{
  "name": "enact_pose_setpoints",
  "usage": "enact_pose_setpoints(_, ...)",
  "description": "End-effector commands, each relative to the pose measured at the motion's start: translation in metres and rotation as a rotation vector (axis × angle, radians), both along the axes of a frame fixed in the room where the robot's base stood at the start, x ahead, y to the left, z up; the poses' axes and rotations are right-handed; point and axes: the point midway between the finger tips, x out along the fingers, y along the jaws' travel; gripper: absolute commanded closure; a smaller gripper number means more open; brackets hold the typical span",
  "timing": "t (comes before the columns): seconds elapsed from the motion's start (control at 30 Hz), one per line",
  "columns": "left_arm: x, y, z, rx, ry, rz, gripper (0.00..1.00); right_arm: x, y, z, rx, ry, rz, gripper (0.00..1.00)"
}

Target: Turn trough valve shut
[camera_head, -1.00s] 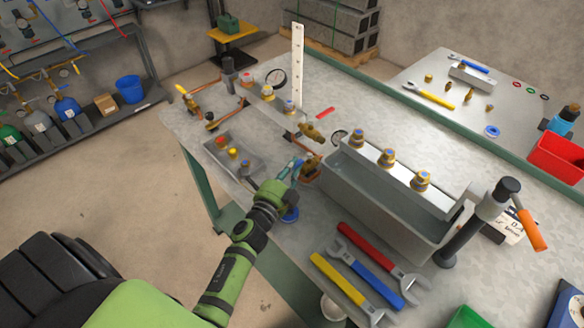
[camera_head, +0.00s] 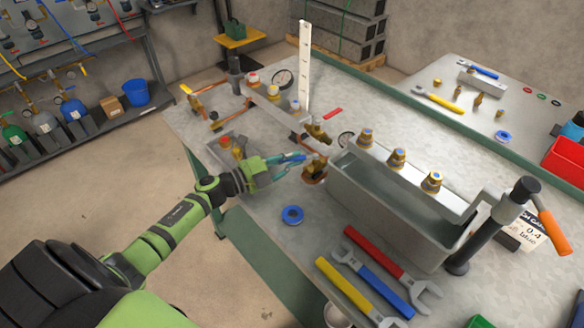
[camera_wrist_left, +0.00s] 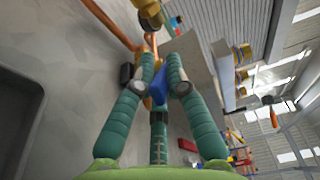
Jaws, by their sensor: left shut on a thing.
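The trough (camera_head: 375,208) is a long grey metal tank on the bench. A brass valve (camera_head: 314,168) sits at its left end, with a blue lever (camera_head: 294,158) pointing left from it. My left gripper (camera_head: 288,163) is shut on the blue lever, its arm coming in from the lower left. In the left wrist view the blue lever (camera_wrist_left: 158,85) shows between the two teal fingers, with brass and copper pipe beyond. The fingers partly hide the lever. My right gripper is not in view.
Another brass valve (camera_head: 319,133) with a red lever (camera_head: 332,114) stands just behind. A small grey tray (camera_head: 230,150) with fittings lies behind my left wrist. A white ruler (camera_head: 305,65) stands upright farther back.

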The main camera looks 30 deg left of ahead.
Motion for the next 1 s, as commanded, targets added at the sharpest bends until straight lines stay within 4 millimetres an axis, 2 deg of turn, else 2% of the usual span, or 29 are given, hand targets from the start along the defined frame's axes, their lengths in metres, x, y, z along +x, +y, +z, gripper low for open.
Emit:
enact_pose_setpoints(0.03, 0.0009, 0.0012, -0.0038, 0.001, 0.002, -0.016, 1.00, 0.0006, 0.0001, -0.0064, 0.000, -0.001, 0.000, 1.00)
enact_pose_setpoints(0.2, 0.0025, 0.0016, -0.0021, -0.002, 0.002, -0.052, 1.00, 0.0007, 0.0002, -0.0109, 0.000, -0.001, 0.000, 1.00)
enact_pose_setpoints(0.63, 0.0026, 0.0015, -0.0010, -0.002, 0.004, -0.061, 1.00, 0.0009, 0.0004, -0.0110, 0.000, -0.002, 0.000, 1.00)
enact_pose_setpoints(0.67, 0.0027, 0.0015, -0.0010, -0.002, 0.004, -0.061, 0.78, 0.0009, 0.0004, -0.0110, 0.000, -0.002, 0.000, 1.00)
enact_pose_setpoints(0.7, 0.0026, 0.0015, -0.0010, -0.002, 0.004, -0.061, 0.62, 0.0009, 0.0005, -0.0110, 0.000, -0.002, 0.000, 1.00)
enact_pose_setpoints(1.0, 0.0029, 0.0017, -0.0005, -0.002, 0.001, -0.060, 0.61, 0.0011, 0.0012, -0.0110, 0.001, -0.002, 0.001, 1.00)
